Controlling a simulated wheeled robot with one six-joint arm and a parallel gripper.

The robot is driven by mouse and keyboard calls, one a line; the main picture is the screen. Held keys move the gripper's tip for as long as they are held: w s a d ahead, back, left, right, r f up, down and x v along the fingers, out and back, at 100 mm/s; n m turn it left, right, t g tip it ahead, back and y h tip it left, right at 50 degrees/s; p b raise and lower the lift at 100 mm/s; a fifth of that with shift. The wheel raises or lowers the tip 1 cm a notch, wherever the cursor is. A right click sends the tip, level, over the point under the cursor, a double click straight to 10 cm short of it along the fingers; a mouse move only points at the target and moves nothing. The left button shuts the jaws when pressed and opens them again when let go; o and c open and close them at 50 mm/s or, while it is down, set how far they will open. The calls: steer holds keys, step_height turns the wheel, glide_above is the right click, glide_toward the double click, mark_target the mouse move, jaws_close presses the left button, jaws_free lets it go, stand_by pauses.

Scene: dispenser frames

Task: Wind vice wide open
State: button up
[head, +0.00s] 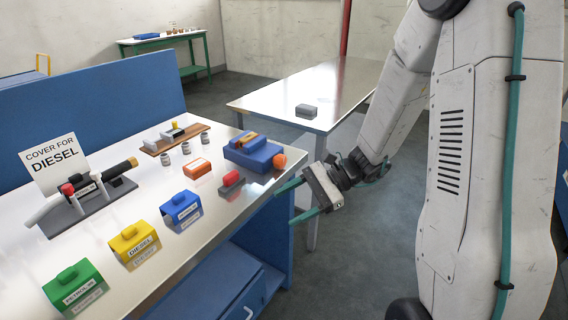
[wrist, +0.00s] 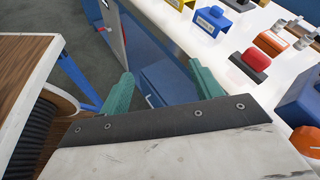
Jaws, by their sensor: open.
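The vice (head: 250,155) looks to be the blue block at the right end of the bench, with an orange knob (head: 279,160) on its right side. An orange-yellow piece lies along its top; how wide its jaws stand I cannot tell. Parts of the blue block (wrist: 303,100) and orange knob (wrist: 308,141) show at the right edge of the wrist view. My gripper (head: 283,206) is open and empty, beyond the bench's front edge, below and right of the vice and apart from it. Its teal fingers (wrist: 162,82) are spread over floor and the blue cabinet.
A red-topped block (head: 231,181) and an orange box (head: 196,168) stand near the vice. Blue (head: 181,210), yellow (head: 134,243) and green (head: 74,288) covers line the front edge. A second table (head: 345,85) bears a dark block (head: 306,111). Floor lies open between the tables.

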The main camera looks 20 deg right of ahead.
steer(key=w+d+f+m+t, duration=0.3)
steer(key=w+m+t, duration=0.2)
steer(key=w, duration=0.1)
steer(key=w+d+f+m+t, duration=0.3)
steer(key=w+d+m+t, duration=0.1)
steer(key=w+m, duration=0.1)
steer(key=m+t+h, duration=0.4)
steer(key=t, duration=0.1)
glide_toward(283, 162)
steer(key=w, duration=0.2)
steer(key=x, duration=0.8)
steer(key=shift+s+a+f, duration=0.1)
steer(key=shift+s+a, duration=0.1)
steer(key=shift+a, duration=0.2)
steer(key=c, duration=1)
steer(key=shift+o, duration=0.2)
